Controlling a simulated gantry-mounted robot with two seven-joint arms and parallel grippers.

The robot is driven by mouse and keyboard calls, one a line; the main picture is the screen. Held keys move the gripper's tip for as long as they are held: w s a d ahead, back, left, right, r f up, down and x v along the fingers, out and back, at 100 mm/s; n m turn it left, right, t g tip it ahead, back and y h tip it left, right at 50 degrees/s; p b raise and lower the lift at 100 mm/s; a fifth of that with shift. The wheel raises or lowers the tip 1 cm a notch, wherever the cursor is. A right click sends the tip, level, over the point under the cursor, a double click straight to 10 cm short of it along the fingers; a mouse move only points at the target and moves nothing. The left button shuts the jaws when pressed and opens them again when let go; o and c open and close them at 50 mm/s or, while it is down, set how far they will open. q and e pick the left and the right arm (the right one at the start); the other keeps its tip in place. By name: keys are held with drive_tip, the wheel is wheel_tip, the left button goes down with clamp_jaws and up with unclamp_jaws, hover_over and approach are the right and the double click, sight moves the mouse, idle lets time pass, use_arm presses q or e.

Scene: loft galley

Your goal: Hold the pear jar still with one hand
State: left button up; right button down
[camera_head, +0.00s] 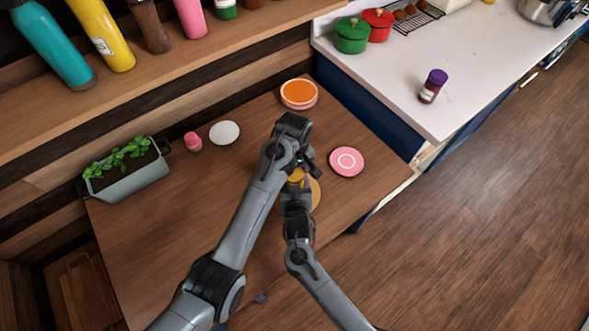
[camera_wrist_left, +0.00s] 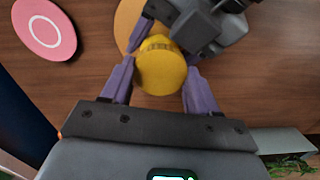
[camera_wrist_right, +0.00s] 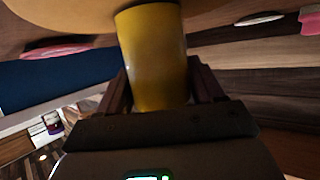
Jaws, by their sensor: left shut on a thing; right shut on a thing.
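The pear jar (camera_head: 296,175) is a yellow cylinder, mostly hidden by my grippers in the head view. In the left wrist view its round yellow top (camera_wrist_left: 160,70) has a ribbed edge and sits between the fingers of my left gripper (camera_wrist_left: 160,90), which is shut on it. In the right wrist view the smooth yellow body (camera_wrist_right: 153,60) stands between the fingers of my right gripper (camera_wrist_right: 160,88), which is shut on it. The jar is at a round tan board (camera_head: 316,194); whether it touches the board is hidden.
A pink plate (camera_head: 346,161) lies right of the jar, and an orange-topped dish (camera_head: 299,94) behind it. A white disc (camera_head: 224,133), a small pink item (camera_head: 193,141) and a planter (camera_head: 129,175) stand to the left. A purple-lidded jar (camera_head: 433,86) is on the white counter (camera_head: 390,75).

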use_arm(q)
drive_tip(key=shift+r, duration=2)
use_arm(e)
drive_tip(key=shift+c, duration=0.3)
unclamp_jaws()
